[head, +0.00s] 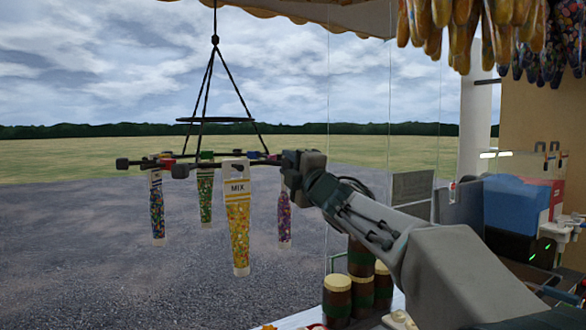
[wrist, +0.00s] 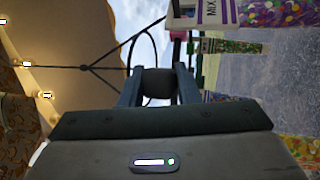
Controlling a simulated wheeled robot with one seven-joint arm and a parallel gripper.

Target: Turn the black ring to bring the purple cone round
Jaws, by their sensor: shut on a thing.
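A black ring (head: 215,120) hangs level on dark cords, with black-knobbed arms just below it carrying bags of sweets. The purple cone (head: 284,222) hangs at the right, its top partly hidden by my gripper (head: 292,165). A yellow cone (head: 238,218) marked MIX hangs at the front, a green cone (head: 205,195) behind it, and a blue cone (head: 157,212) at the left. In the wrist view my gripper (wrist: 158,88) is shut on a black knob (wrist: 157,83). A purple-striped MIX label (wrist: 206,13) shows right of it.
Brown jars (head: 360,287) stand below my arm on the counter. A clear pane edge (head: 328,120) stands near my gripper. A blue box (head: 515,205) stands at the right, and bagged sweets (head: 440,25) hang at the top right. Open gravel lies beyond the cones.

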